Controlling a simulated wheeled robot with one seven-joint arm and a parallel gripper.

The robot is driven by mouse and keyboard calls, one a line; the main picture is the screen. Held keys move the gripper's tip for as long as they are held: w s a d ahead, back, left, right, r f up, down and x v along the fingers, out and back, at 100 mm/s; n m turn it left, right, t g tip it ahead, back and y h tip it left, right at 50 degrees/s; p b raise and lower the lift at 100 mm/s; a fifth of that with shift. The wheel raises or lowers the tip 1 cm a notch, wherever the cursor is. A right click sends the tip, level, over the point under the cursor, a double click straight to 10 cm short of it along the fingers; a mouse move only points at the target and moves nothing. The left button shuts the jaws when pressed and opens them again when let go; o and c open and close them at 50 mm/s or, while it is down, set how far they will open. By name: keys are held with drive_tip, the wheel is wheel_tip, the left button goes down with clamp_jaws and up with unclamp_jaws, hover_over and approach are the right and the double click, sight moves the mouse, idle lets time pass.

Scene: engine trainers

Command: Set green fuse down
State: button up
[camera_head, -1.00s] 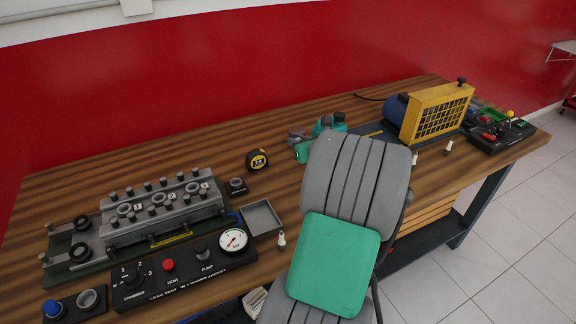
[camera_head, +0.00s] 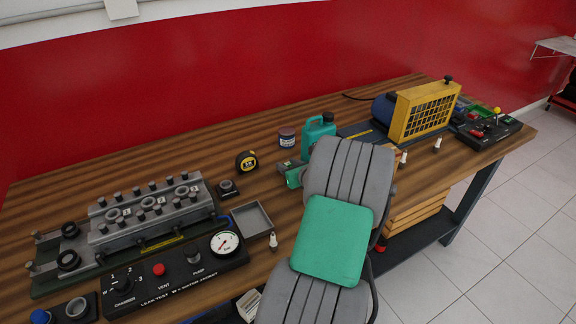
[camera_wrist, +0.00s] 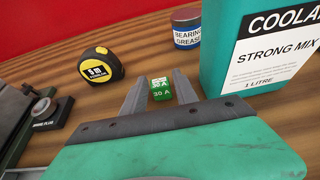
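The green fuse (camera_wrist: 161,89), marked 30 A, sits upright between the two fingertips of my gripper (camera_wrist: 160,85) in the wrist view. In the head view my gripper (camera_head: 287,169) is low over the bench, in front of the teal coolant bottle (camera_head: 318,134). The fuse is too small to make out there, and my arm covers part of that area.
A tape measure (camera_wrist: 101,65) lies left of my gripper. A bearing grease tin (camera_wrist: 186,28) stands behind, and the coolant bottle (camera_wrist: 230,60) stands close on the right. An empty grey tray (camera_head: 252,218) lies nearer. Bare bench shows between them.

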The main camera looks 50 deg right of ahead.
drive_tip(key=shift+o, duration=0.7)
drive_tip(key=shift+s+r, duration=0.15)
drive_tip(key=shift+r, duration=0.05)
drive_tip(key=v, duration=1.1)
drive_tip(key=shift+d, duration=0.1)
drive_tip(key=shift+s+a+r, duration=0.15)
drive_tip(key=shift+s+a, duration=0.05)
drive_tip(key=shift+s, duration=0.15)
